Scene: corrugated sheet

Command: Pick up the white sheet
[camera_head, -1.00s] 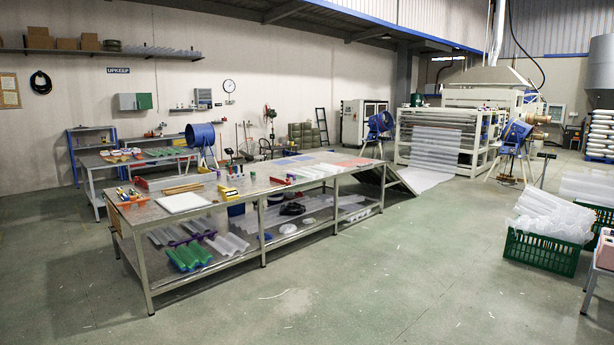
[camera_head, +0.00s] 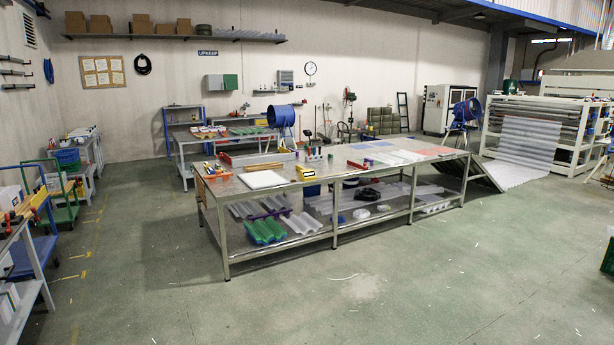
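A flat white sheet (camera_head: 262,179) lies on the near left part of the long metal table (camera_head: 225,187), across open floor from me. More pale, translucent sheets (camera_head: 400,157) lie flat toward the table's right end, beside blue and reddish ones. Neither of my grippers shows in the head view.
Bare green floor (camera_head: 330,290) lies between me and the table. Carts and a bench (camera_head: 20,265) stand at the left edge. The table's lower shelf holds green corrugated pieces (camera_head: 265,231).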

